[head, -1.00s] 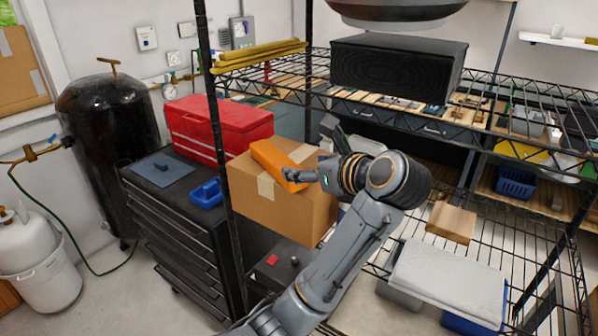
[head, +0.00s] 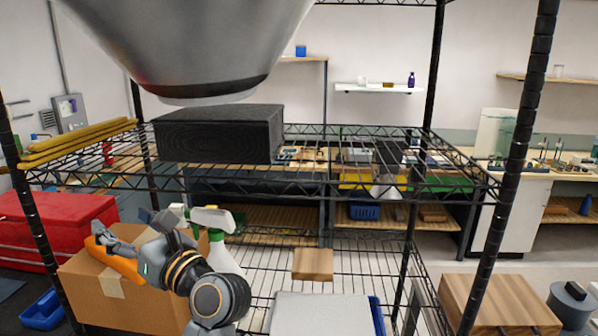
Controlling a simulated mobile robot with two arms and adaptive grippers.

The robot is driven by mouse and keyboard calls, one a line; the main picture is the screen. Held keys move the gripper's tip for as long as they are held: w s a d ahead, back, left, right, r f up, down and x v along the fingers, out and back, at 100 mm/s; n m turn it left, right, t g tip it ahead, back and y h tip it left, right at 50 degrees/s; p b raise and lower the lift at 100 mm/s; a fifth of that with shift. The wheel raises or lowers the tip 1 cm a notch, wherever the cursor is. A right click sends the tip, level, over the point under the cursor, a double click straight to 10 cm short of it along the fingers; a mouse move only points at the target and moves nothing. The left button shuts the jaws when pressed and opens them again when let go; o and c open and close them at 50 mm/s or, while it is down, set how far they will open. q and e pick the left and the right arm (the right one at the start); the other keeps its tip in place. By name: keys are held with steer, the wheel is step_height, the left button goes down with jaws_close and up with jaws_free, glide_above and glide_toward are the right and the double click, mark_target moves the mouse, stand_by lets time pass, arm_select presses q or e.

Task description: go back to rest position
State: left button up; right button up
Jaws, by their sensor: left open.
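My left gripper (head: 124,230) is at the lower left of the head view, its fingers spread apart. It shows in front of the upper part of a cardboard box (head: 130,305). An orange object (head: 120,262) lies at the top of the box, close to the lower finger. I cannot tell whether they touch. A white spray bottle with a green neck (head: 220,245) stands just behind my left wrist, partly hidden by it. My right gripper is not in view.
A wire rack surrounds the area, with a black box (head: 220,134) and yellow bars (head: 78,142) on its upper shelf. A wooden block (head: 313,264) and a grey-lidded bin (head: 322,315) are on the lower level. A red toolbox (head: 50,225) stands left.

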arm_select(q)
steer(key=s+d+m+t+h, duration=0.2)
steer(key=d+m+t+h, duration=0.6)
steer(key=m, duration=0.7)
steer(key=s+d+m+t+h, duration=0.1)
steer(key=d+m+t+h, duration=0.5)
steer(key=m+t+h, duration=0.65)
steer(key=s+d+f+m+g+h, duration=0.2)
steer(key=d+f+m+g+h, duration=0.15)
steer(key=f+m+g, duration=0.65)
steer(key=s+d+f+m+g+h, duration=0.2)
steer(key=s+d+f+m+g, duration=0.15)
steer(key=f+m+g, duration=0.6)
steer(key=s+a+f+m+g+y, duration=0.1)
steer(key=s+a+f+g+y, duration=0.4)
steer(key=s+f, duration=0.55)
steer(key=s+a+f+g+y, duration=0.3)
steer(key=s+a+f, duration=0.4)
steer(key=s+f, duration=0.3)
step_height(320, 180, down, 30)
steer(key=b, duration=0.4)
steer(key=s+a+f+g+b, duration=0.1)
steer(key=s+f+b, duration=0.1)
steer(key=s+f, duration=0.6)
steer(key=s+a+f+g+b, duration=0.1)
steer(key=s+a+f+b, duration=0.1)
steer(key=s+f, duration=0.7)
step_height(320, 180, down, 5)
steer(key=shift+r+m, duration=0.2)
steer(key=shift+m, duration=0.1)
